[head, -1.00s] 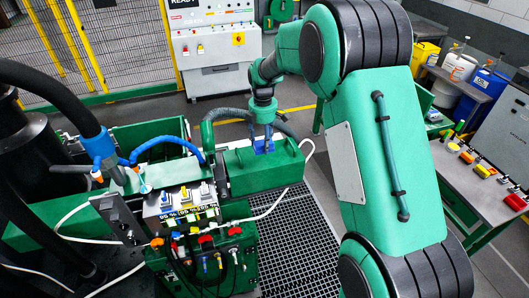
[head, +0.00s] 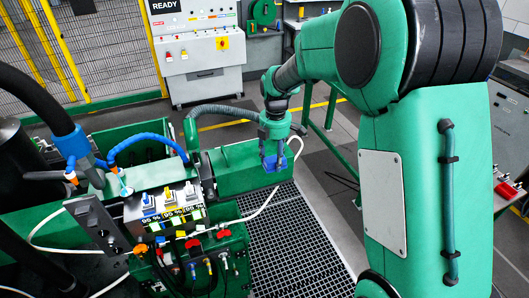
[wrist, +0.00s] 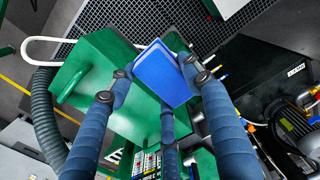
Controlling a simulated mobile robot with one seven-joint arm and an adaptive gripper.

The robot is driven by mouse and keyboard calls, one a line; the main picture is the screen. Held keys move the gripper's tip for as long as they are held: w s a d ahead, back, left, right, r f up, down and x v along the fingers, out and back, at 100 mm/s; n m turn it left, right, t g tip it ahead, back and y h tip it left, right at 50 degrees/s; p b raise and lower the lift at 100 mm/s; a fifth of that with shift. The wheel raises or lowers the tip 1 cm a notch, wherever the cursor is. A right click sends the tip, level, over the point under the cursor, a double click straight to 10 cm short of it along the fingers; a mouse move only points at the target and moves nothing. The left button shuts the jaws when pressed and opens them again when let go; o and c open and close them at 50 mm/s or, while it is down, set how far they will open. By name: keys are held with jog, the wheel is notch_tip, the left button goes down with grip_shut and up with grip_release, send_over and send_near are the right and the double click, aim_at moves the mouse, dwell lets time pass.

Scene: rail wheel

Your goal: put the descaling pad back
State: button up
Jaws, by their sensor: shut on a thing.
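My gripper (head: 273,160) is shut on a blue pad (wrist: 160,75), which I take to be the descaling pad. In the wrist view the pad is a flat blue block between the tips of the blue ribbed fingers (wrist: 165,70). In the head view the pad (head: 269,164) is small and partly hidden by the fingers. It is at the right end of a green box (head: 240,172) with a handle, by the grating. I cannot tell whether the pad touches the box.
A panel of labelled valves (head: 168,203) and a green block with red knobs (head: 205,255) stand to the left. A white hose (head: 262,207) crosses the metal grating (head: 295,235). A grey control cabinet (head: 195,50) is behind. A grey corrugated hose (wrist: 48,125) runs beside the green box.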

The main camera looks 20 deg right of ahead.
jog(key=shift+w, duration=0.1)
jog(key=w, duration=0.5)
jog(key=w+d+f+p, duration=0.1)
jog(key=w, duration=0.4)
jog(key=w+d, duration=0.1)
jog(key=w, duration=0.4)
jog(key=shift+w+f+p, duration=0.25)
jog(key=shift+w+p, duration=0.15)
jog(key=shift+f, duration=1.75)
jog(key=shift+f, duration=0.15)
jog(key=o, duration=1.1)
